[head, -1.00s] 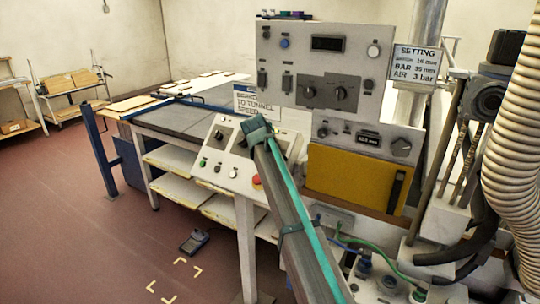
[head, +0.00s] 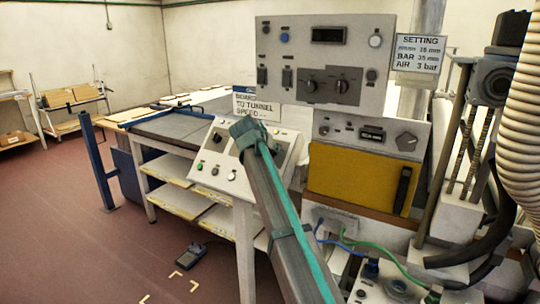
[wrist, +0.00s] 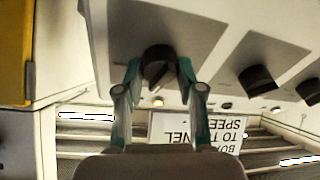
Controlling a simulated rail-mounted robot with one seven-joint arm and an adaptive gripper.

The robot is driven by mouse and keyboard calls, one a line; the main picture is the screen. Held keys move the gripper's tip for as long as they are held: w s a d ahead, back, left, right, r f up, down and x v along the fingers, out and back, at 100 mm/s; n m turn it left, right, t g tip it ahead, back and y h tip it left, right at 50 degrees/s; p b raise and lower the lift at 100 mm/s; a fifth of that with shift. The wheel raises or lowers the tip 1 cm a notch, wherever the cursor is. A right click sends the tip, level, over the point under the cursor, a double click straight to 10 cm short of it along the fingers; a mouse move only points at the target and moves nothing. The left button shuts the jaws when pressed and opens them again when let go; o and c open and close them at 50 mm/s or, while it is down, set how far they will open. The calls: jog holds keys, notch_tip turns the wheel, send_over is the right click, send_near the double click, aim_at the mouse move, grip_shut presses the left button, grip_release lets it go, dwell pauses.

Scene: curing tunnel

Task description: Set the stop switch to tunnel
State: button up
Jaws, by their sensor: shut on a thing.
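The sloped console (head: 222,165) stands in the middle of the head view, with small buttons and dark rotary knobs. My gripper (head: 250,138) is at this console, and my arm hides part of it. In the wrist view, my gripper (wrist: 158,72) has its two teal fingers shut on a black rotary knob (wrist: 157,54), one finger on each side. The knob's pointer ridge is tilted. Its markings are not readable, so I cannot tell its labelled position. Two more black knobs (wrist: 257,80) (wrist: 308,91) sit to the right on the same panel, apart from my fingers.
A sign (head: 257,104) reading "to tunnel speed" stands behind the console. An upright control panel (head: 283,68) and a yellow panel (head: 350,180) are close on the right. A ribbed hose (head: 520,130) hangs at the far right. A foot pedal (head: 190,256) lies on the open floor.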

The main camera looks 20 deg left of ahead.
jog(key=shift+m+b, duration=0.35)
jog(key=shift+m, duration=0.35)
jog(key=o, duration=1.1)
jog(key=shift+o, duration=0.2)
jog(key=shift+s, duration=0.1)
jog(key=v, duration=1.2)
jog(key=shift+a, duration=0.1)
